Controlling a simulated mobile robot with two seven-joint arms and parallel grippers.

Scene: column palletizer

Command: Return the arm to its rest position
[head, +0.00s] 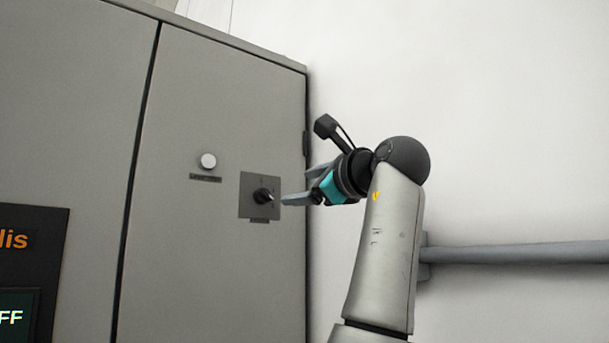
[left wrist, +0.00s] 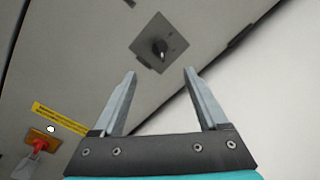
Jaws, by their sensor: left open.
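My left gripper (head: 296,189) is raised in front of the grey cabinet (head: 215,105), close to a black rotary switch (head: 263,196) on a dark square plate. In the left wrist view the gripper (left wrist: 159,82) is open, with nothing between its two fingers. The same rotary switch (left wrist: 159,48) shows beyond the fingertips, apart from them. My right gripper is in neither view.
A white round button (head: 208,160) sits on the cabinet left of the switch. A dark panel (head: 35,270) with orange letters is at lower left. A grey rail (head: 515,255) runs along the white wall. In the left wrist view a red handle (left wrist: 38,146) shows near a yellow label (left wrist: 62,118).

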